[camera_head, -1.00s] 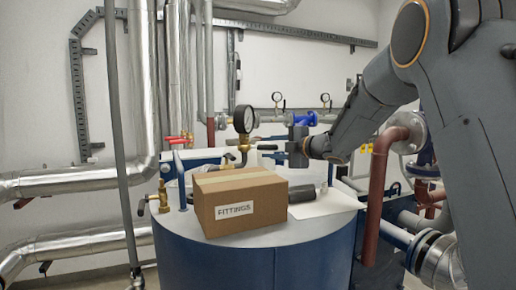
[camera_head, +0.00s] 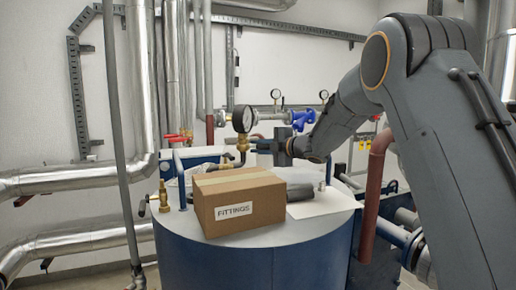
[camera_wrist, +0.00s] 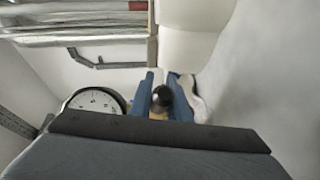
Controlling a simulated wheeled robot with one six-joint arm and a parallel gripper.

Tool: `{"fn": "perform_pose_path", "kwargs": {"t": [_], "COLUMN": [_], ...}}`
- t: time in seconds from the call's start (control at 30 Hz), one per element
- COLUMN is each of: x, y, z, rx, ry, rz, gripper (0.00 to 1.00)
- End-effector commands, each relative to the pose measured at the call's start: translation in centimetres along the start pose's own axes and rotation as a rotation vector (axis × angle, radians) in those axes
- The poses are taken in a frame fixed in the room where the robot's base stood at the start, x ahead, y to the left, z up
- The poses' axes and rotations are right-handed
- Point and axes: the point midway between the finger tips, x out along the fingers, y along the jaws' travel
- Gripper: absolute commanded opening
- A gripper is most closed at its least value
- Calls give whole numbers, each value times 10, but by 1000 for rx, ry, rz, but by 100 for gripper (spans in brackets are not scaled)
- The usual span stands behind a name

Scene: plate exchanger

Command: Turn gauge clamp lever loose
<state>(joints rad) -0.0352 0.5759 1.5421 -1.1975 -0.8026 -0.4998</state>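In the wrist view the gauge dial (camera_wrist: 97,101) is left of the fingers. A dark round knob (camera_wrist: 162,97), apparently the clamp lever's end, shows between the two blue fingers of my gripper (camera_wrist: 163,92). The fingers look open around it, with no clear grip seen. In the head view my gripper (camera_head: 262,146) reaches left toward the fitting just right of the gauge. The lever's shaft and the clamp are largely hidden.
A cardboard box marked FITTINGS (camera_head: 236,202) stands on the round blue tank (camera_head: 260,262) in front of the gauge. A white sheet (camera_head: 322,202) and a dark cylinder (camera_head: 299,192) lie to its right. A red-brown pipe (camera_head: 374,195) rises at the right.

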Motion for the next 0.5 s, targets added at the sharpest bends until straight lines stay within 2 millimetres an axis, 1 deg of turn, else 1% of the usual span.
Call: {"fn": "perform_pose_path", "kwargs": {"t": [0.27,0.5], "x": [2,12], "y": [1,2], "z": [1,4], "rx": [-5,-29], "ry": [26,194], "rz": [-2,-24], "gripper": [0,0]}}
